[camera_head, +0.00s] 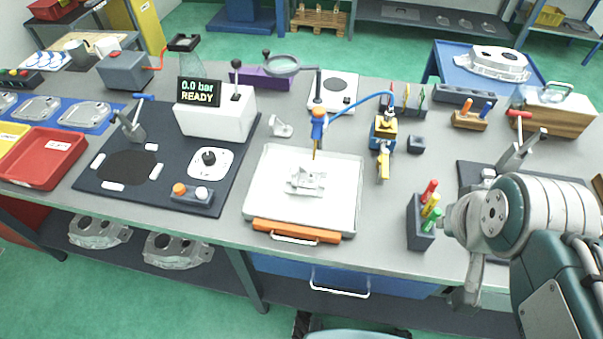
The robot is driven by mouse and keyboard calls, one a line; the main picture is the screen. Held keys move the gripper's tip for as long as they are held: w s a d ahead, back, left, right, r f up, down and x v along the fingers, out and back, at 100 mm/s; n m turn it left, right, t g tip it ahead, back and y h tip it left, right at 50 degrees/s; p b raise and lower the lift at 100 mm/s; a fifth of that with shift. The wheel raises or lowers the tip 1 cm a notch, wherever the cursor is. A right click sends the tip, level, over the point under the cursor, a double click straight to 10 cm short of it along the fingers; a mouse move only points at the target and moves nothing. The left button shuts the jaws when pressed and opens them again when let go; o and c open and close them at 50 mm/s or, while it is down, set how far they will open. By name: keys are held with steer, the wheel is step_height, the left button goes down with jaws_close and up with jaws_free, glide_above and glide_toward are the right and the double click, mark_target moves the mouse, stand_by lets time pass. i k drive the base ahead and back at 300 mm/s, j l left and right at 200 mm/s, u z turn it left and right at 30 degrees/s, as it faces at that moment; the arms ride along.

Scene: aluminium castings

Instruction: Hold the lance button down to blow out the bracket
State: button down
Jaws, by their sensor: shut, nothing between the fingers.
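The pale grey bracket (306,181) lies in a white tray (262,205) with an orange front edge. A blue and orange lance (318,128) stands above it, its thin tip pointing down close to the bracket. A blue hose (357,105) runs from the lance to the right. The lance button is too small to make out for certain. My gripper (463,300) is at the lower right by the bench's front edge, shut and empty, well apart from the lance and bracket. Part of it is hidden behind my wrist.
A display (199,92) reads 0.0 bar READY. A dark block (421,225) with coloured handles stands between my gripper and the tray. A blue and yellow device (384,135) stands right of the lance. The grey bench (385,220) is bare just right of the tray.

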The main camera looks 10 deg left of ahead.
mark_target(318, 112)
steer(key=j, duration=0.85)
steer(key=k+j, duration=0.1)
steer(key=j, duration=0.7)
